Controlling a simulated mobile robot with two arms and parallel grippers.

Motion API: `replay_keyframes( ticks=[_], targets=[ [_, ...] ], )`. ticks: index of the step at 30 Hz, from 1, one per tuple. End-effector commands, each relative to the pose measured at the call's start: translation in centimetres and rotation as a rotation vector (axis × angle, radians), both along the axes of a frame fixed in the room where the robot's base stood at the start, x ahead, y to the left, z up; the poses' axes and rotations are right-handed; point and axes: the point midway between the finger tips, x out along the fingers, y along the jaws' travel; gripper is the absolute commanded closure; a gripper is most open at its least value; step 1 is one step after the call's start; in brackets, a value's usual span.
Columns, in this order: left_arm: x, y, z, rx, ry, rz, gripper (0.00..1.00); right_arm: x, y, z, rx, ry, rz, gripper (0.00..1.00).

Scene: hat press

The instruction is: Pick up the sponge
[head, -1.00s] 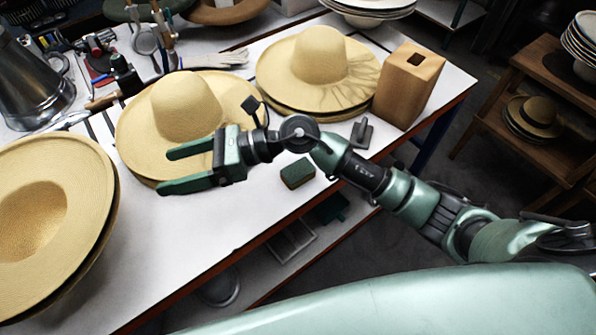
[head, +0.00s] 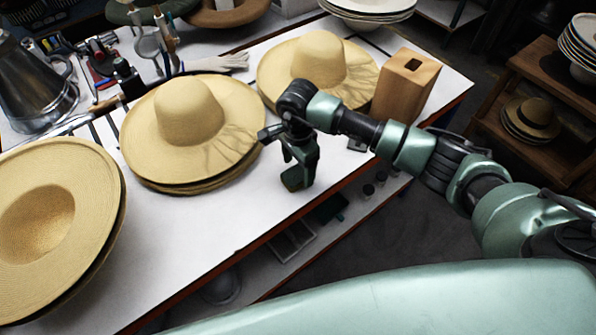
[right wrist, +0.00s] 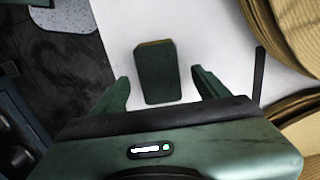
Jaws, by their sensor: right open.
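The sponge (head: 292,180) is a small dark green block with a tan side, lying on the white table (head: 225,225) near its front edge. In the head view my right gripper (head: 298,183) points down over it and hides part of it. In the right wrist view the sponge (right wrist: 157,75) shows ahead, between the lines of the two open green fingers (right wrist: 160,88), with a gap on each side. The fingers are apart and hold nothing. My left gripper is not in view.
Stacked straw hats (head: 190,125) lie left of the gripper, and more hats (head: 320,65) lie behind it. A wooden box (head: 405,88) stands at the right end of the table. The table's front edge is close to the sponge. Bare table lies front left.

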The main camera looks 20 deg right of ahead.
Motion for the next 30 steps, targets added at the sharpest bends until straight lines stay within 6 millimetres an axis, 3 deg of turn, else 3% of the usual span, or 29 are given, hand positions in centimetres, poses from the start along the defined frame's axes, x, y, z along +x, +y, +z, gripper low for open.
replay_keyframes(
  ticks=[1, 6, 14, 21, 30],
  targets=[
    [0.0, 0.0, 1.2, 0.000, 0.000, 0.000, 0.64, -0.3, 0.1, -0.4, 0.001, 0.007, 0.000, 0.25],
    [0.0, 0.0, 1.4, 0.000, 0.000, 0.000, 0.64, -0.1, 0.1, -2.5, 0.002, 0.003, 0.000, 0.25],
    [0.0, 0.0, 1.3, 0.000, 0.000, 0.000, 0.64, -0.1, 0.1, -2.9, 0.003, 0.000, 0.001, 0.25],
    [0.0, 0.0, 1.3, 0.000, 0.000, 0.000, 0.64, -0.1, 0.1, -2.8, 0.003, 0.000, 0.000, 0.88],
    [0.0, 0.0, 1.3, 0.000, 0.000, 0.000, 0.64, -0.1, 0.0, -2.8, 0.003, 0.000, 0.000, 0.88]
  ],
)
